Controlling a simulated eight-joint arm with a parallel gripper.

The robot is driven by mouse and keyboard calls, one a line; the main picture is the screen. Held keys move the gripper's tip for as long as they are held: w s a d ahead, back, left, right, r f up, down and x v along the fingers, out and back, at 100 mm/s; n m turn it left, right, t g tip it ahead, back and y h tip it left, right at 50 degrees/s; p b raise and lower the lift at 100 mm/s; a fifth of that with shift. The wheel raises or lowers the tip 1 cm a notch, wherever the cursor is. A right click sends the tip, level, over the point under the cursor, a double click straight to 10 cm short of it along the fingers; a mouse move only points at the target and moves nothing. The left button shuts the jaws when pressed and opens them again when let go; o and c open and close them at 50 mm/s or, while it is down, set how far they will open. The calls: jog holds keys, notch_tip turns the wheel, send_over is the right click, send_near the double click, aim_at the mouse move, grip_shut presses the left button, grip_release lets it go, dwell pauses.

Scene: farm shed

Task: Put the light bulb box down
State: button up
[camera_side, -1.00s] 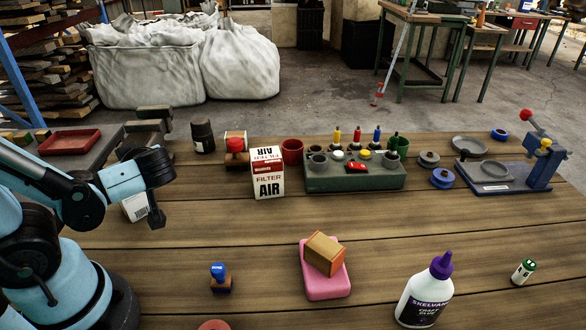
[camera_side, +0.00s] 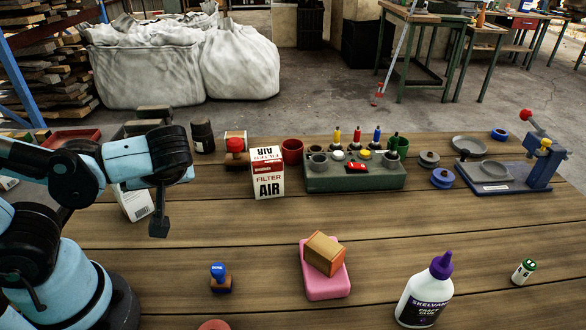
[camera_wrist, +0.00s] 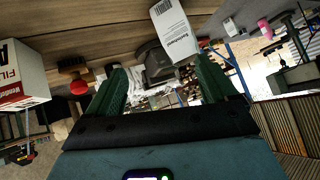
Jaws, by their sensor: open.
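The light bulb box (camera_side: 137,204) is a white carton with a barcode, at the left of the wooden table beside my gripper. My arm hides part of it in the side view. In the wrist view the white box (camera_wrist: 174,28) shows beyond the fingertips, apart from the pads as far as I can tell. My gripper (camera_side: 160,222) is above the table, just right of the box. Its two green fingers (camera_wrist: 163,75) are spread apart in the wrist view, with nothing held between them.
A pink block (camera_side: 325,280) carries a wooden block. The table between my gripper and the pink block is mostly clear.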

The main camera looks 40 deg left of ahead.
jog(key=w+d+r+m+t+h, duration=0.1)
jog(key=w+d+m+t+h, duration=0.5)
jog(key=w+m+h, duration=0.3)
jog(key=m, duration=0.4)
jog(key=shift+h, duration=0.3)
